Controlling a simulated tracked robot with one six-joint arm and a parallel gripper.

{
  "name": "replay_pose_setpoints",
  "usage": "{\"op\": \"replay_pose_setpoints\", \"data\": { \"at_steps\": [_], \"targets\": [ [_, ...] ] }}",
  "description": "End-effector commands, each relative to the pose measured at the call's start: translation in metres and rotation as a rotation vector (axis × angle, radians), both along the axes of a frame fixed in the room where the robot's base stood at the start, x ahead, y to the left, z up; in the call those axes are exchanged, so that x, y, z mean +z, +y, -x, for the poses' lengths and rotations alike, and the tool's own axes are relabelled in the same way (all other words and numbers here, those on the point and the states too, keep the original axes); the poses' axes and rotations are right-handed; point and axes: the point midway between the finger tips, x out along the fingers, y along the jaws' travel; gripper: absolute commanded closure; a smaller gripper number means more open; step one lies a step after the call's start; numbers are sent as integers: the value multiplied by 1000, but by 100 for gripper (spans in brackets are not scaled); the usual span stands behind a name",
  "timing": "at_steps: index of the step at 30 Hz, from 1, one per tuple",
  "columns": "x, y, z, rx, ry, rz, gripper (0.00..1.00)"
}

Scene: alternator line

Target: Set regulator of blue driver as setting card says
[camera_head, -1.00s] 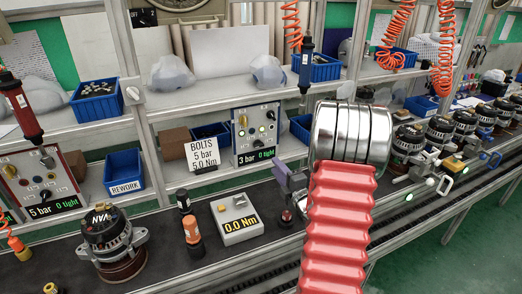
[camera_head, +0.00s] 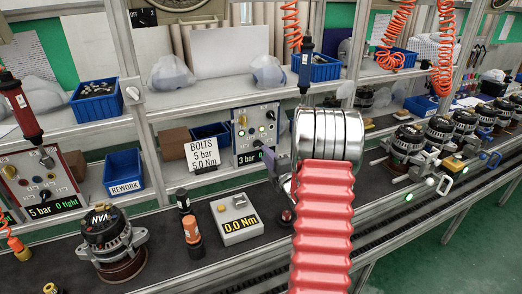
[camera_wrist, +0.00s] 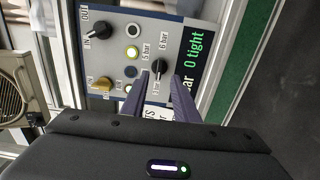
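The blue driver (camera_head: 306,66) hangs upright above its control panel (camera_head: 246,134). The setting card (camera_head: 202,153) stands left of the panel and reads BOLTS, 5 bar, 5.0 Nm. In the wrist view the black regulator knob (camera_wrist: 157,67) has marks for 3, 5 and 6 bar around it. My gripper (camera_wrist: 161,77) is open, with its fingertips on either side of the knob's lower part; contact cannot be told. The display (camera_wrist: 190,65) shows "bar" and "0 tight" there; in the head view it starts with 3 and my gripper (camera_head: 271,160) covers the rest.
The panel also has another black knob (camera_wrist: 98,33), a yellow knob (camera_wrist: 101,83) and a lit lamp (camera_wrist: 133,52). A red driver's panel (camera_head: 42,180) stands at left, with a REWORK bin (camera_head: 123,175) beside it. A torque tester (camera_head: 237,217) reading 0.0 Nm and an alternator (camera_head: 112,245) stand in front.

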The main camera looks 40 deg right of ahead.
Motion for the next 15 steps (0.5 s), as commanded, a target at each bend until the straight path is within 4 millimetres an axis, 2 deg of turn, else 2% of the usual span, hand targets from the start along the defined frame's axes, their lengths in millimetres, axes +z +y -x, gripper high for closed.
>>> {"op": "replay_pose_setpoints", "data": {
  "at_steps": [6, 15],
  "targets": [
    [0, -9, -32, 1, -1, 1, 73],
    [0, -15, -51, 0, 0, 0, 73]
  ]
}}
